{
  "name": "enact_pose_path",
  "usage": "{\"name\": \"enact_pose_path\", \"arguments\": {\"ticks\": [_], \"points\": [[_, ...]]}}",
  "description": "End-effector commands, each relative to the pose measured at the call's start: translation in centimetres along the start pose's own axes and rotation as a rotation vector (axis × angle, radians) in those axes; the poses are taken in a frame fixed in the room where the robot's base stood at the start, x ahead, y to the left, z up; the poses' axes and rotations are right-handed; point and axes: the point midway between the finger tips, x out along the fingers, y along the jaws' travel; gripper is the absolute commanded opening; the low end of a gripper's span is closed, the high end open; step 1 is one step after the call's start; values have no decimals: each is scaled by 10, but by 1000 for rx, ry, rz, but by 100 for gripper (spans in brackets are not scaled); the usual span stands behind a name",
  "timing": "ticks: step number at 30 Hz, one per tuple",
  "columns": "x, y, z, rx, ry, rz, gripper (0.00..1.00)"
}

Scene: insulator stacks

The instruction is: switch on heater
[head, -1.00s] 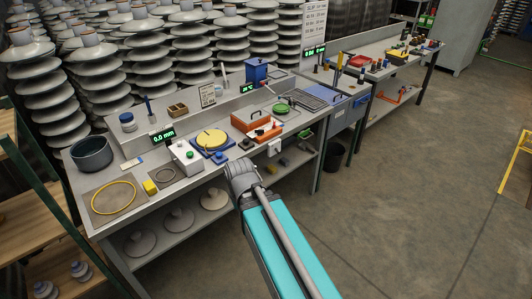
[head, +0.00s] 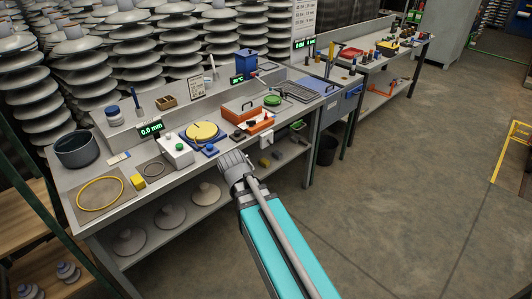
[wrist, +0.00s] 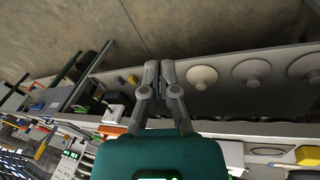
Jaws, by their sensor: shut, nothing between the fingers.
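The heater cannot be told for certain. An orange box with a dark handle (head: 240,108) stands on the bench, with a smaller orange unit (head: 260,124) in front of it. A small white box (head: 266,138) sits on the bench's front edge; a white box also shows in the wrist view (wrist: 114,112). A green "°C" display (head: 237,80) stands on the rear ledge. My gripper (head: 235,163) is in front of the bench's front edge, left of the white box. Its fingers (wrist: 159,72) are shut and empty in the wrist view, over the lower shelf side.
Insulator stacks (head: 132,50) crowd behind. The floor at right (head: 400,210) is clear.

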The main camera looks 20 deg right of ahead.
Motion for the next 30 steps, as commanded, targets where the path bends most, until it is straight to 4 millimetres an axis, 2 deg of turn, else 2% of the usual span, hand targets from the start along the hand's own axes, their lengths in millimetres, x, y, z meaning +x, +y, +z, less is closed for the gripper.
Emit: {"name": "enact_pose_path", "arguments": {"ticks": [1,9,21,30], "points": [[21,3,-11,-5,19,40,0],[68,35,-61,-49,136,279,0],[117,71,-136,-167,300,620,0],[142,83,-191,-297,408,865,0]]}}
